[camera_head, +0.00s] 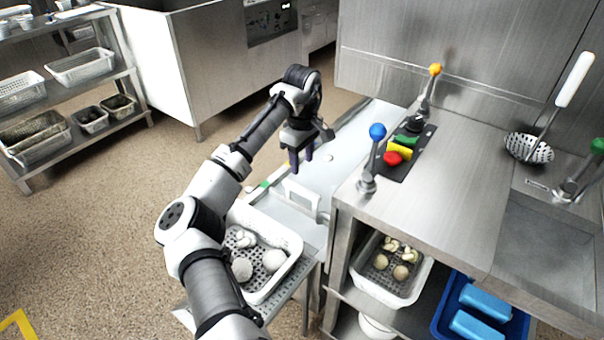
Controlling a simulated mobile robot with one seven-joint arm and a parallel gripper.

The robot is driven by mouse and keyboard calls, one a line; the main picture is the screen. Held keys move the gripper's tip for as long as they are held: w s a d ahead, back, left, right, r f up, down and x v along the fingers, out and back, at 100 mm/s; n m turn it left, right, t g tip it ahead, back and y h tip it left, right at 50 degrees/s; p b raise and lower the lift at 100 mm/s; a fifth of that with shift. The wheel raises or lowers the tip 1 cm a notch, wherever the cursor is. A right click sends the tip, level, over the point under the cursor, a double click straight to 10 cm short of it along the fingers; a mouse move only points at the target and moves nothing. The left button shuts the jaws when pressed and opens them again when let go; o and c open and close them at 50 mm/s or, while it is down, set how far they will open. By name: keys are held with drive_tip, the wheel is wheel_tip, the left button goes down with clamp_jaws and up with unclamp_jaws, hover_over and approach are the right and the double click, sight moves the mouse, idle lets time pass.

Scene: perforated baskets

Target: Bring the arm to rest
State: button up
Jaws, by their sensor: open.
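My arm reaches from the bottom of the head view up to the middle. My gripper (301,164) points down with its two dark fingers apart, and nothing shows between them. It hangs above the floor side of a low steel surface (352,140), left of the steel counter. The height of the fingertips over that surface is hard to tell.
A white perforated basket (288,234) with pale round items stands close beside my arm. Another white basket (414,285) and a blue tray (440,318) are under the counter (445,205). Levers with a blue knob (377,131) and a yellow knob (435,70) rise from it.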

wheel_tip(320, 180, up, 2)
drive_tip(key=shift+r, duration=0.1)
idle(0.4)
